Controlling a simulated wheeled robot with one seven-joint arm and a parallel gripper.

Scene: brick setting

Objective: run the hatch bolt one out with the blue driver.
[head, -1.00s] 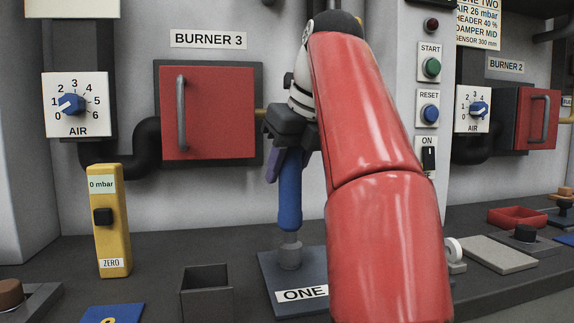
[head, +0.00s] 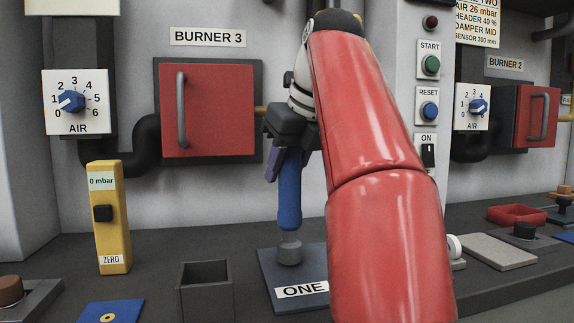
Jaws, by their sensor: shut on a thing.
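The blue driver (head: 289,197) stands upright in my gripper (head: 287,155), which is shut on its upper end. The driver's lower end meets the grey hatch bolt (head: 289,251) on the dark hatch plate (head: 274,277), labelled ONE. I cannot tell how far the driver's tip is seated in the bolt head. My red arm hides the right part of the plate.
An open grey box (head: 205,293) stands left of the plate. A blue plate with a brass ring (head: 110,314) lies further left. A yellow meter (head: 109,217) reading 0 mbar stands behind it. The Burner 3 door (head: 208,110) is on the wall behind my gripper.

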